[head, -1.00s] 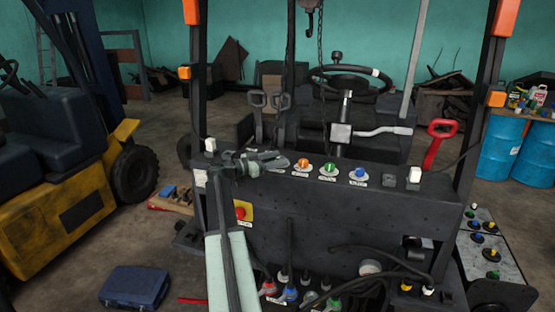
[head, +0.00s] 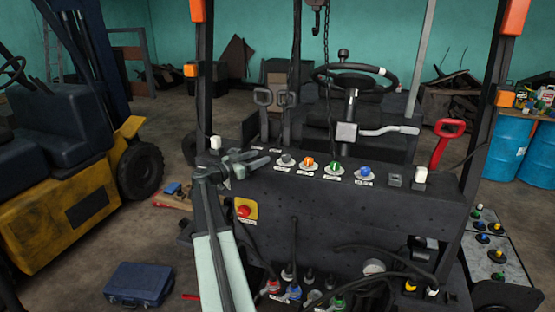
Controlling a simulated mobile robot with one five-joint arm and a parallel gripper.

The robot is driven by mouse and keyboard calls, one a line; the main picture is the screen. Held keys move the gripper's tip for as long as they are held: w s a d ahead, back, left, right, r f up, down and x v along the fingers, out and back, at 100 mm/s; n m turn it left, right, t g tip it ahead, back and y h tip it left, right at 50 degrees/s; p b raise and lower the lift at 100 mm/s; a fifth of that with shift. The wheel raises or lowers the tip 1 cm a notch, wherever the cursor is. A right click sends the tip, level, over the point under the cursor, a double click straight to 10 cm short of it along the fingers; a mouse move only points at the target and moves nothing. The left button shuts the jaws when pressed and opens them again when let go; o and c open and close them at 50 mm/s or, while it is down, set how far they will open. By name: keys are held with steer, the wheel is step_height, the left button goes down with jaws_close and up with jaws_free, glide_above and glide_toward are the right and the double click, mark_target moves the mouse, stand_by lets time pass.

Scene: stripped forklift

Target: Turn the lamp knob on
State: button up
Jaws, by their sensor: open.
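The dark dashboard panel (head: 330,205) carries a row of round knobs on pale discs. From left to right they are a grey knob (head: 287,160), an orange knob (head: 308,162), a green knob (head: 334,166) and a blue knob (head: 365,171). Their labels are too small to read, so I cannot tell which is the lamp knob. My gripper (head: 262,160) is open and empty over the panel's left end. Its fingers point right, towards the grey knob, with a small gap in the picture.
A red button on a yellow plate (head: 244,209) sits on the panel's front, beside my arm. White-capped switches stand at the panel's left (head: 215,143) and right (head: 420,174) ends. The steering wheel (head: 355,78) and a grey lever (head: 388,131) rise behind. Levers and cables crowd below.

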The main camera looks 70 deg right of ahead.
mark_target(283, 158)
steer(key=n+t, duration=0.1)
steer(key=a+n+t+h, duration=0.1)
steer(key=t, duration=0.1)
steer(key=shift+s+a, duration=0.25)
steer(key=shift+s, duration=0.15)
steer(key=s+t, duration=0.1)
steer(key=s+a+n+t, duration=0.1)
steer(key=s+n+t, duration=0.1)
steer(key=shift+s+a+t+h, duration=0.15)
steer(key=shift+a+t+h, duration=0.15)
steer(key=shift+a+h, duration=0.1)
steer(key=s, duration=0.4)
steer(key=shift+s+d, duration=0.2)
steer(key=shift+d, duration=0.1)
steer(key=shift+s+d+g, duration=0.2)
steer(key=shift+g, duration=0.3)
steer(key=shift+w+d, duration=0.1)
steer(key=shift+d, duration=0.2)
steer(key=d, duration=0.5)
steer(key=s+d, duration=0.1)
steer(key=d, duration=0.1)
steer(key=shift+d, duration=0.15)
jaws_close()
steer(key=shift+w+m+g, duration=0.1)
steer(key=shift+m+g, duration=0.6)
steer(key=shift+g, duration=0.2)
